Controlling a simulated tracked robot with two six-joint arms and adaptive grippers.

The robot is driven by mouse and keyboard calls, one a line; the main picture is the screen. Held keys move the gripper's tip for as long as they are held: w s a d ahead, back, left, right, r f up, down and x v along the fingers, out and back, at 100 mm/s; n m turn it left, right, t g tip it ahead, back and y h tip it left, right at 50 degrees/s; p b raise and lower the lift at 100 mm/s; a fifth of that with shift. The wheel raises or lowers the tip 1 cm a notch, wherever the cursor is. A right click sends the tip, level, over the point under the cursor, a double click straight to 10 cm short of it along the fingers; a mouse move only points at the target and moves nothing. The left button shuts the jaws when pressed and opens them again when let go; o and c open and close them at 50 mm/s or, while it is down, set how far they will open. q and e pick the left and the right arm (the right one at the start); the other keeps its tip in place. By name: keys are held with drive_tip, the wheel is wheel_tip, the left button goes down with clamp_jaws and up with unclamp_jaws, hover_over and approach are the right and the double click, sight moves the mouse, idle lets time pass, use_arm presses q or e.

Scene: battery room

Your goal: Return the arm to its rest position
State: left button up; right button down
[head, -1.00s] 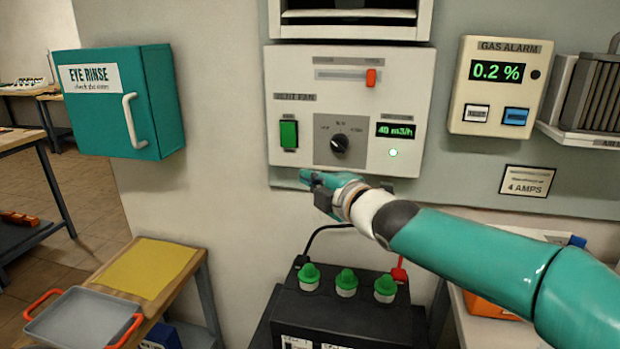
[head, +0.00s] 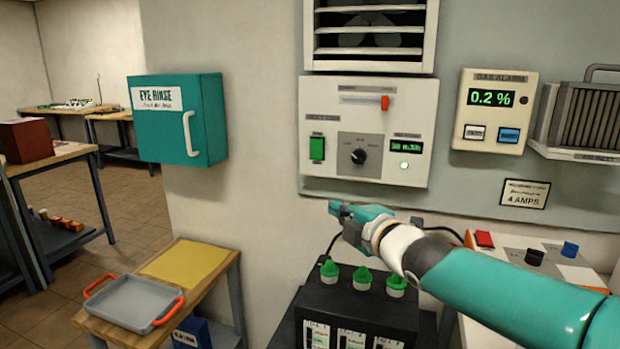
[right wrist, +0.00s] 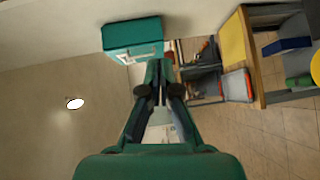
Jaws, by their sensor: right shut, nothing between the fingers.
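My right arm comes in from the lower right in the head view. Its gripper (head: 343,210) hangs in front of the wall, just below the fan panel (head: 375,172) and above the black battery (head: 340,300) with green caps. The gripper is shut and empty, apart from both. In the right wrist view the two dark fingers (right wrist: 160,85) meet, pointing towards the teal eye rinse cabinet (right wrist: 132,36). The panel has a lit green switch, a dark knob, an orange slider and a lit display. My left gripper is not in view.
A gas alarm (head: 493,112) reading 0.2 % hangs at the right. The eye rinse cabinet (head: 208,125) juts from the wall at the left. Below it a wooden bench (head: 227,262) holds a grey tray (head: 134,302) and a yellow mat (head: 185,262). Open floor lies at far left.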

drive_tip(key=w+d+f+m+g+h+p, duration=0.1)
drive_tip(key=d+f+g+p, duration=0.15)
drive_tip(key=f, duration=0.65)
drive_tip(key=d+f+m+g+h+p, duration=0.1)
drive_tip(key=d+f, duration=0.2)
drive_tip(key=f, duration=0.5)
drive_tip(key=s+d+f+m+g+h+p, duration=0.1)
drive_tip(key=s+f+m+g, duration=0.15)
drive_tip(key=f, duration=0.55)
drive_tip(key=s+d+f+m+g+p, duration=0.15)
drive_tip(key=s+f, duration=0.25)
drive_tip(key=f, duration=0.5)
drive_tip(key=s+f+m+g+p, duration=0.1)
drive_tip(key=s+f+m+g, duration=0.45)
drive_tip(key=s+f, duration=0.8)
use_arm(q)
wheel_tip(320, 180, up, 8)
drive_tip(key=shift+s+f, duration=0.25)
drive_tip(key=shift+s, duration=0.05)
use_arm(e)
drive_tip(key=s+a+f+m+g, duration=0.1)
drive_tip(key=s+f+m, duration=0.1)
drive_tip(key=s+m, duration=1.1)
drive_tip(key=shift+s+g+h, duration=0.3)
drive_tip(key=shift+s+h, duration=0.1)
drive_tip(key=shift+s, duration=2.15)
drive_tip(key=shift+a, duration=0.15)
